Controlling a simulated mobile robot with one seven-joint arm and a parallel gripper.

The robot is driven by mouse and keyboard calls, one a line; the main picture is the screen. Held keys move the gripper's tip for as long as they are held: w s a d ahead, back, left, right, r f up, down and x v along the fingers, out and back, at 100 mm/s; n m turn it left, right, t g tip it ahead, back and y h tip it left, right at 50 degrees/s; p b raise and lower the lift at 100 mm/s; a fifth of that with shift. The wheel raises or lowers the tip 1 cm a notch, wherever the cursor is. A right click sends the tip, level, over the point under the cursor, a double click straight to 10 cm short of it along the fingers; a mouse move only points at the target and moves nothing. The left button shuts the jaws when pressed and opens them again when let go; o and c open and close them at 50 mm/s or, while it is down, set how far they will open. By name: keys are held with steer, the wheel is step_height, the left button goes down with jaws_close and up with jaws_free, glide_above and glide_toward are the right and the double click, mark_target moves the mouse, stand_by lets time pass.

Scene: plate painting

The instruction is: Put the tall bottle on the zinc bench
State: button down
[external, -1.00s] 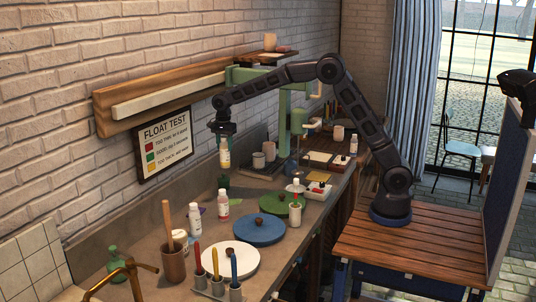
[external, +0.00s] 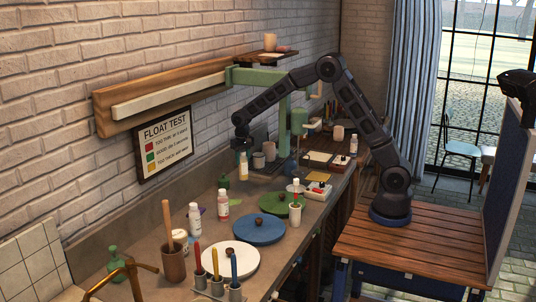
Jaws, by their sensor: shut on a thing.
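My gripper (external: 241,146) is shut on a pale bottle with a yellowish band (external: 243,168). The bottle hangs upright below the jaws, which hide its top. It is over the back part of the grey bench (external: 145,237), left of the grey cups. Whether its base touches the bench or is just above it cannot be told. Two other white bottles stand on the bench: one with a red label (external: 223,204) and one nearer the camera (external: 195,219).
Green bottles (external: 224,182) stand near the wall. Round white (external: 231,260), blue (external: 259,230) and green (external: 280,205) discs lie along the bench. Grey cups (external: 269,151) and a green press (external: 284,115) stand behind the held bottle.

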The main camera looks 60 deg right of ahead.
steer(key=a+r+n, duration=0.1)
steer(key=a+r, duration=0.4)
steer(key=a, duration=0.8)
steer(key=w+a+r+n, duration=0.1)
steer(key=a+r, duration=0.3)
steer(key=a, duration=0.9)
steer(key=a+r+n, duration=0.1)
steer(key=a+r, duration=0.4)
steer(key=a, duration=0.7)
steer(key=s+a+r, duration=0.3)
steer(key=s+a, duration=0.3)
steer(key=a, duration=0.4)
steer(key=s+a+r, duration=0.3)
steer(key=s+a, duration=0.3)
steer(key=a, duration=0.4)
steer(key=s+a+r, duration=0.3)
steer(key=s+a, duration=0.3)
steer(key=a, duration=0.4)
steer(key=s+a+f+m, duration=0.7)
steer(key=s+a+f, duration=0.1)
steer(key=a+f, duration=0.3)
step_height(320, 180, down, 20)
steer(key=shift+d+r, duration=0.15)
steer(key=shift+r, duration=0.1)
steer(key=shift+w, duration=0.1)
